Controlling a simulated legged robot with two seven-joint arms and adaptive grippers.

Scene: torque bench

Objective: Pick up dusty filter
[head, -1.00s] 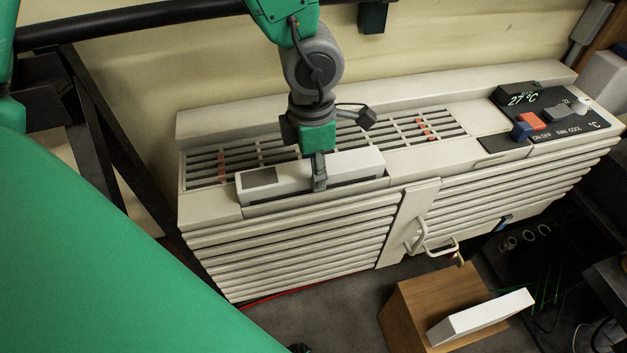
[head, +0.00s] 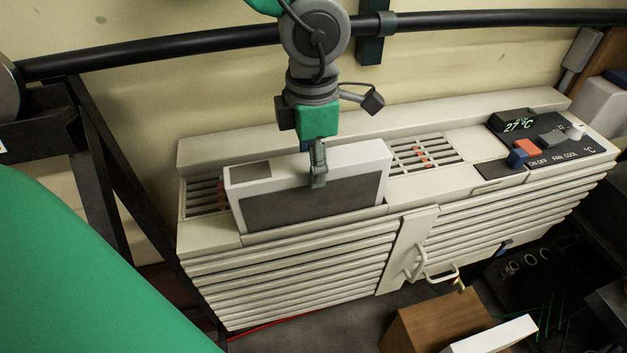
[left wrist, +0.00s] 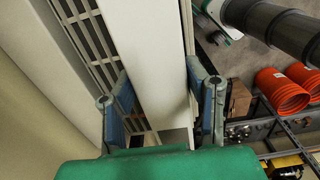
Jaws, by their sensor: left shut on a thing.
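The dusty filter (head: 312,198) is a white-framed panel with a dark grey face. It stands upright, partly raised out of the slot in the top of the beige air conditioner unit (head: 290,262). Its lower edge is hidden in or behind the slot. My left gripper (head: 318,172) is shut on the middle of the filter's top edge. In the left wrist view the white top of the filter (left wrist: 158,62) runs between the two fingers. My right gripper is not in view.
A control panel (head: 552,135) with a 27 °C display and coloured switches is at the unit's right end. A wooden box (head: 425,318) and a white panel (head: 492,335) are on the floor below. Orange buckets (left wrist: 283,92) show in the left wrist view.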

